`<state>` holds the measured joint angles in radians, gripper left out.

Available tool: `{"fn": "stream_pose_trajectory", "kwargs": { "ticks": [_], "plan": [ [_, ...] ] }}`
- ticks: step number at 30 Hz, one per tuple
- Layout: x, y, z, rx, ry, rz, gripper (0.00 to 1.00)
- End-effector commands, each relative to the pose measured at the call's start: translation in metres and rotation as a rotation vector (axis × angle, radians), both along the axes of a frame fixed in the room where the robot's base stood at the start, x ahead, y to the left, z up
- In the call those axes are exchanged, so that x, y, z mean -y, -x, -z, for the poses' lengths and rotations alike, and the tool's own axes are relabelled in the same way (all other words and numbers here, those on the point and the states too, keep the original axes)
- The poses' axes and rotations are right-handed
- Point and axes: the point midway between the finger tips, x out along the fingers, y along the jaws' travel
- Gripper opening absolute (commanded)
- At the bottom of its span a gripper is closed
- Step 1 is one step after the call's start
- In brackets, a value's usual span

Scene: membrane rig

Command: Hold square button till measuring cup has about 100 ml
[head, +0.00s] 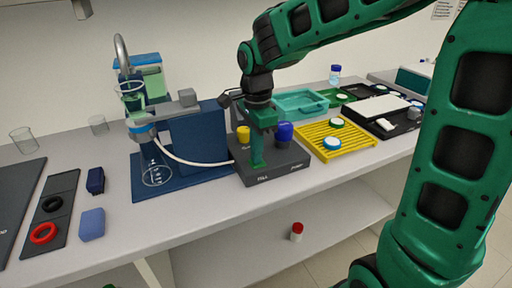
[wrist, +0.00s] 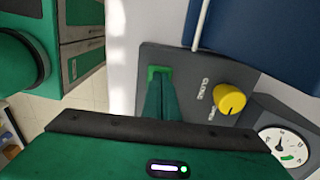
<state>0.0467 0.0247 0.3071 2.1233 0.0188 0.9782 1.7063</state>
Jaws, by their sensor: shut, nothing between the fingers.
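A dark grey control box (head: 285,168) stands on the bench and carries printed labels, a yellow knob (head: 243,134) and a blue knob (head: 284,134). My gripper (head: 257,164) is shut and empty, pointing down at the box's front part. In the wrist view its fingertips (wrist: 158,80) are at a bright green square button (wrist: 159,70) and cover most of it. Whether the button is pressed in cannot be told.
The rig has a blue panel (head: 198,140) and a white hose (head: 190,161). The wrist view shows a yellow knob (wrist: 230,99) and a gauge (wrist: 283,142). A yellow rack (head: 345,148) stands right of the box. Clear glasses (head: 23,140) stand at the left.

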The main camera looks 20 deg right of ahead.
Motion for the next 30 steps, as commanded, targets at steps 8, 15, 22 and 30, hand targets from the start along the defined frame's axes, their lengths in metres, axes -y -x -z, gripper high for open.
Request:
{"fn": "stream_pose_trajectory", "kwargs": {
  "ticks": [8,15,22,30],
  "plan": [
    [0.001,0.005,0.008,-0.019,0.002,-0.001,0.00],
    [0.001,0.005,0.008,-0.019,0.002,-0.001,0.00],
    [0.002,0.004,-0.003,-0.013,0.001,0.001,0.00],
    [0.002,0.005,-0.058,0.006,-0.001,0.003,0.00]
  ]
}}
